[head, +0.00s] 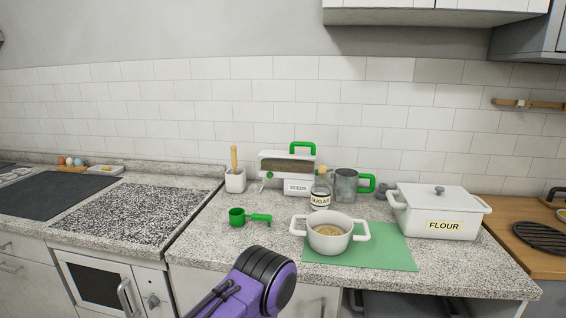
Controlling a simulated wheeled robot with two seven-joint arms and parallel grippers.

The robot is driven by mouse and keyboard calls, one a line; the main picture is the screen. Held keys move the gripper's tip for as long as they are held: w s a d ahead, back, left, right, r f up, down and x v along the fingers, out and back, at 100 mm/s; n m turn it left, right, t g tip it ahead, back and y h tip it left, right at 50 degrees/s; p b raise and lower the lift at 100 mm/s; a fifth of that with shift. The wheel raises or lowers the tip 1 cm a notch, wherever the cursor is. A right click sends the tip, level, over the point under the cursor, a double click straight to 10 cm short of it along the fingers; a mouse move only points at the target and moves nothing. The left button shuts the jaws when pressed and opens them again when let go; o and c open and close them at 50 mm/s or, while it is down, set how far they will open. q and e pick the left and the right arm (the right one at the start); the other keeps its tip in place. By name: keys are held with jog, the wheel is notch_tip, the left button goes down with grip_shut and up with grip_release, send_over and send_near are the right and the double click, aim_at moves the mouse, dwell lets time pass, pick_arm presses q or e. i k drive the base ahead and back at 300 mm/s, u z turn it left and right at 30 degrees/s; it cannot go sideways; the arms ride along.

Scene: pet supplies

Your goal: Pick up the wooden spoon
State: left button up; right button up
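A wooden handle (234,157), likely the wooden spoon, stands upright in a small white square cup (235,183) near the back left of the right-hand counter. Its lower part is hidden inside the cup. One purple and black arm part of mine enters at the bottom middle. Neither gripper shows in the head view, and nothing touches the handle or the cup.
A green scoop (249,217) lies in front of the cup. A seeds dispenser (286,168), sugar jar (320,198), metal jug (346,186) and flour box (439,209) stand right. A white pot (330,235) sits on a green mat (385,256).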

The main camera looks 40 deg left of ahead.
aim_at(233, 149)
jog(key=u, duration=0.2)
jog(key=i, duration=1)
jog(key=u, duration=0.65)
